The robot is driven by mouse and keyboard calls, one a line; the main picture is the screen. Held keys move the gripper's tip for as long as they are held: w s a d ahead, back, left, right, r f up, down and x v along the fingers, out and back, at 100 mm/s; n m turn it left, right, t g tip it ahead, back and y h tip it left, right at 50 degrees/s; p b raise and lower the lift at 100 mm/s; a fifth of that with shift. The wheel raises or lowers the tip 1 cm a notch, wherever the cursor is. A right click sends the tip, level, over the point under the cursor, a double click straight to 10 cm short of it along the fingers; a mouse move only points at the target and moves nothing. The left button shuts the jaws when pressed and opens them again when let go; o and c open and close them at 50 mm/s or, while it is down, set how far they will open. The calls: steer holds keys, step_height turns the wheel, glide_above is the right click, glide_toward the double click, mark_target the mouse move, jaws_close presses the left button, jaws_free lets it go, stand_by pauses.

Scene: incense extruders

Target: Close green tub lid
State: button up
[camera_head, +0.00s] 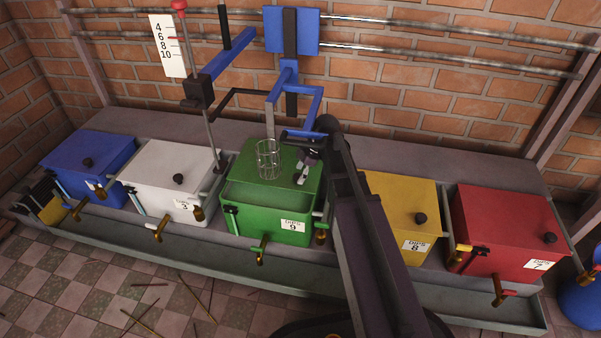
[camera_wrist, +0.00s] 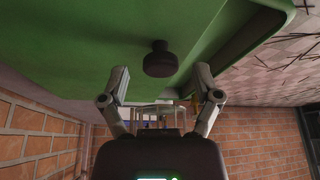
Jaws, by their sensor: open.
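The green tub (camera_head: 265,212) stands in the middle of the row, labelled "DIPS 9". Its green lid (camera_head: 250,158) shows behind the front rim, seemingly raised, with a green recess in front of it. In the wrist view the lid (camera_wrist: 90,45) fills the upper part, and a darker gap lies between it and the tub rim (camera_wrist: 262,42). A black knob (camera_wrist: 158,60) sticks out from the lid. My gripper (camera_head: 305,168) is at the lid's right side. In the wrist view my gripper (camera_wrist: 161,82) is open, its fingers apart on either side below the knob, holding nothing.
A wire basket (camera_head: 268,160) hangs from a blue bracket (camera_head: 289,75) close to the lid, left of my gripper. A white tub (camera_head: 160,180) stands to the left, a yellow tub (camera_head: 395,200) to the right. Taps stick out along the front.

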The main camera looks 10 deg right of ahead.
steer(key=shift+w, duration=0.1)
steer(key=w+d, duration=0.1)
steer(key=w, duration=0.2)
steer(key=w+d, duration=0.1)
steer(key=w, duration=0.2)
steer(key=w+d, duration=0.1)
steer(key=w, duration=0.1)
steer(key=shift+w+d, duration=0.35)
steer(key=shift+w, duration=0.05)
steer(key=shift+s+d+r+p, duration=0.1)
steer(key=shift+s+r+p, duration=0.1)
steer(key=shift+r+p, duration=0.3)
steer(key=shift+s+d+r+p, duration=0.1)
steer(key=shift+s+r+p, duration=0.05)
steer(key=shift+r+p, duration=0.3)
steer(key=shift+p+v, duration=1.05)
steer(key=shift+v, duration=0.1)
steer(key=s+d, duration=0.2)
steer(key=d, duration=1.1)
steer(key=s+a+r+m+p, duration=0.2)
steer(key=s+a+r+p, duration=0.1)
steer(key=r+p, duration=0.5)
steer(key=s+a+r+m+h+p, duration=0.1)
steer(key=s+a+r+m+p, duration=0.2)
steer(key=r+p, duration=0.6)
steer(key=s+a+r+m+h+p, duration=0.1)
steer(key=s+a+r+m+p, duration=0.2)
steer(key=r+p, duration=0.6)
steer(key=shift+s+g+p, duration=0.3)
steer(key=shift+s+p, duration=0.15)
